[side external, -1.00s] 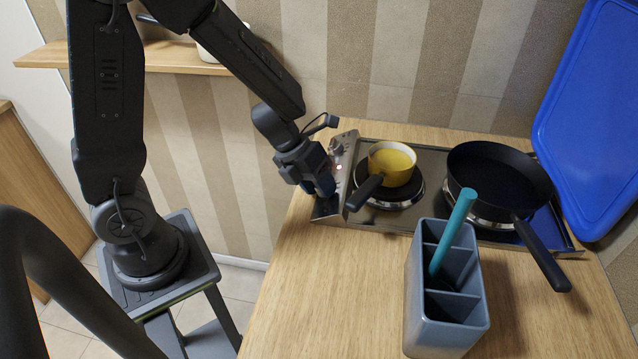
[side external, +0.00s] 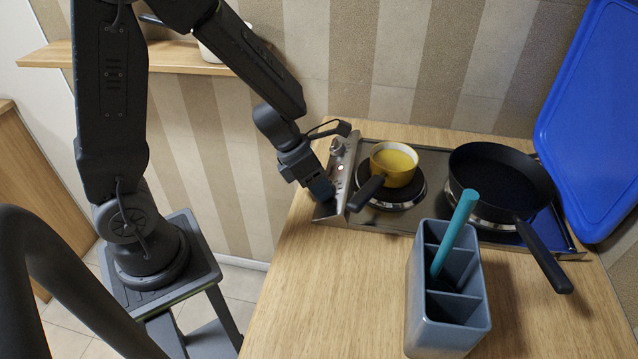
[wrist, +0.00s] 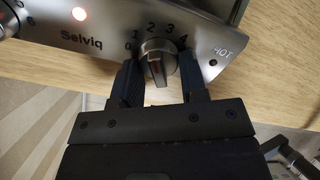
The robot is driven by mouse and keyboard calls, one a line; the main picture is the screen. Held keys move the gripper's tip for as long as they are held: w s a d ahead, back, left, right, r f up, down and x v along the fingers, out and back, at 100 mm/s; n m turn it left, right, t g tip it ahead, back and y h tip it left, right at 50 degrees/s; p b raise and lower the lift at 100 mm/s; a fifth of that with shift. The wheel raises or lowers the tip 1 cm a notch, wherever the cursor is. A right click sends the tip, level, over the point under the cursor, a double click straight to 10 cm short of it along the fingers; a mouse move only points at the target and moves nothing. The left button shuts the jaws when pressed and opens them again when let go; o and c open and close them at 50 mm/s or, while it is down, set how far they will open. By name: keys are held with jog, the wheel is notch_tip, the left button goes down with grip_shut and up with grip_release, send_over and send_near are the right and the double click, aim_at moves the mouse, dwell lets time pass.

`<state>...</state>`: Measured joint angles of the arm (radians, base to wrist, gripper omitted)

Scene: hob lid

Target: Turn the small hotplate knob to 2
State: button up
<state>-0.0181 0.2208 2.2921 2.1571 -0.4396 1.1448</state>
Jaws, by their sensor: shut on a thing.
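The knob (wrist: 157,52) is a round metal knob on the hob's sloped front panel, at its near end. Digits 0 to 4 are printed around it in the wrist view. The 2 and 3 show just above its top edge; I cannot tell exactly where its pointer stands. My gripper (wrist: 158,72) is shut on the knob, one dark finger on each side of it. In the side view my gripper (side external: 326,192) reaches down to the panel and hides this knob.
The hob (side external: 400,222) carries a yellow pot (side external: 395,180) on the small plate and a black frying pan (side external: 500,175). The pot's handle points toward the panel. A lit lamp (wrist: 80,14) and another knob (wrist: 8,20) are on the panel. A grey caddy (side external: 430,310) stands in front.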

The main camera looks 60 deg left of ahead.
dwell(0.3)
jog(key=o, duration=0.9)
jog(key=shift+c, duration=0.2)
jog(key=shift+r, duration=0.1)
jog(key=v, duration=1.3)
jog(key=shift+r, duration=0.3)
jog(key=shift+s+a, duration=0.1)
